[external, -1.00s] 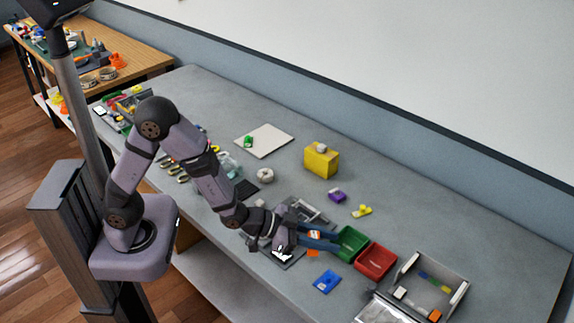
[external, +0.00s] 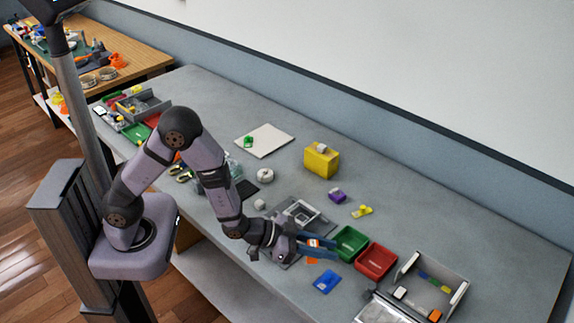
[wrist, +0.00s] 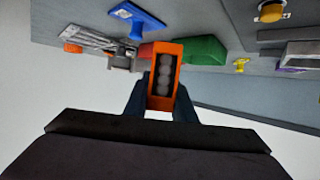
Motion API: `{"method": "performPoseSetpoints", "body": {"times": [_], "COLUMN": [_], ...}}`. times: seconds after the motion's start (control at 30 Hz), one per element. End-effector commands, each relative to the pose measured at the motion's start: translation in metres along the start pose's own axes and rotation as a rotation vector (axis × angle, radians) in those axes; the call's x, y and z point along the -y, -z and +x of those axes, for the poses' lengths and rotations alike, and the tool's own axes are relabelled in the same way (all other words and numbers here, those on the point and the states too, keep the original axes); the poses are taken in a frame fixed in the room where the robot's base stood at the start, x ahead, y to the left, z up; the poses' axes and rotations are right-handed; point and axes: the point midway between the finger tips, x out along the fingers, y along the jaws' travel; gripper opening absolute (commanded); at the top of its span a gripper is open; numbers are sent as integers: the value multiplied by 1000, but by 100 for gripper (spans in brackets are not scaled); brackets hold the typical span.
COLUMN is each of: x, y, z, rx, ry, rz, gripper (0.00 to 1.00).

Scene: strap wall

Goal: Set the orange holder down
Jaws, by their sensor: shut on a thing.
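My gripper (external: 322,247) is shut on the orange holder (external: 312,261), with its blue fingers crossing the holder's middle. Orange shows above and below the fingers in the external view. In the wrist view, the holder (wrist: 167,46) stands between the two fingertips as an orange frame with a dark slot. Several grey rounded shapes show inside the slot. The holder is just left of the green bin (external: 350,240) in the external view. Whether its lower end touches the table (external: 260,290) cannot be told.
A red bin (external: 376,261) stands beside the green bin. A blue piece (external: 326,281) lies in front of the holder. A grey tray (external: 300,212) is behind my wrist. A yellow box (external: 321,160) stands farther back. Bare table lies at the front left.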

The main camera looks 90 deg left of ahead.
Motion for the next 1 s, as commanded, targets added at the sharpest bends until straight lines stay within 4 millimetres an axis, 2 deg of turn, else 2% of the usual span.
{"method": "performPoseSetpoints", "body": {"times": [0.23, 0.6, 1.0], "x": [0, 0, 0], "y": [-4, -36, -40], "z": [2, 15, 17], "rx": [0, 1, -2], "ry": [0, 0, 0], "rz": [0, 0, 0], "gripper": [0, 0, 0]}}
